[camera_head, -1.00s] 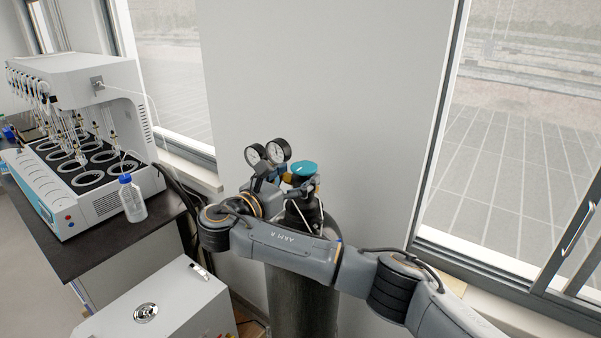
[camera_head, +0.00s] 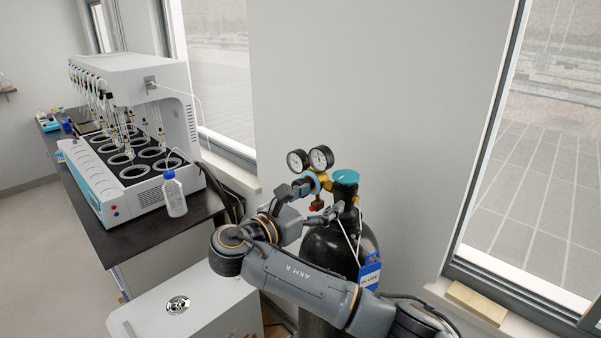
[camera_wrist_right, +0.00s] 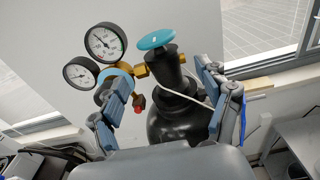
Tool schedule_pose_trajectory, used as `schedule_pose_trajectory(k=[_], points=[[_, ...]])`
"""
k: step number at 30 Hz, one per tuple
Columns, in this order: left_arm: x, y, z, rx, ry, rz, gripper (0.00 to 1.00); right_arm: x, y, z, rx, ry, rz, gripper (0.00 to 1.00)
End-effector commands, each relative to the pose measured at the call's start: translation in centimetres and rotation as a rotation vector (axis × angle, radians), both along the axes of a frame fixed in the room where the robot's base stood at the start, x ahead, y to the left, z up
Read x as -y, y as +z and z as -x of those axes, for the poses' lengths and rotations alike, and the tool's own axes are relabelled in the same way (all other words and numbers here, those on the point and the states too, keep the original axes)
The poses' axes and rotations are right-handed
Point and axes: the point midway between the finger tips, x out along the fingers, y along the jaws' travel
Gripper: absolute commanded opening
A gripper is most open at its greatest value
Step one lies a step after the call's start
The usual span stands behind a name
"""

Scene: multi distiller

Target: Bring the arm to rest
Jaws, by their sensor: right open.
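My right gripper (camera_head: 308,203) is in front of the gas cylinder's valve and regulator in the head view. In the right wrist view its two fingers (camera_wrist_right: 166,98) are spread apart with nothing held between them. The black gas cylinder (camera_head: 342,243) stands upright by the wall, with a teal valve knob (camera_head: 345,177) on top. A brass regulator (camera_wrist_right: 119,75) with two round gauges is fixed at the valve. I cannot tell whether a finger touches it. My right arm (camera_head: 300,284) hides part of the cylinder. My left gripper is out of view.
A multi-position distiller (camera_head: 140,130) stands on a dark bench (camera_head: 135,231) at the left. A blue-capped bottle (camera_head: 175,197) is beside it. A white box-shaped unit (camera_head: 215,300) is low in front. A blue tag (camera_head: 370,273) hangs on the cylinder. Windows flank the wall.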

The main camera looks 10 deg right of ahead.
Motion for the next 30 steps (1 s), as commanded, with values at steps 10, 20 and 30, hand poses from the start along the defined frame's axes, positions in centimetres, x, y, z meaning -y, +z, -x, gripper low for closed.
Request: schedule_pose_trajectory(k=[10, 20, 30], points=[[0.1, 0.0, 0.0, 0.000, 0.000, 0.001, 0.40, -0.4, -16.6, 6.2, -0.024, 0.012, -0.685, 0.77], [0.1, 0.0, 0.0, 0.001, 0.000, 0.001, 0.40, 1.0, -27.7, 17.0, 0.103, -0.339, -1.367, 0.77], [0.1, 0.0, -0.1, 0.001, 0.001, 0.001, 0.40, 4.8, -31.9, 28.9, 0.410, -0.895, -1.798, 0.77]])
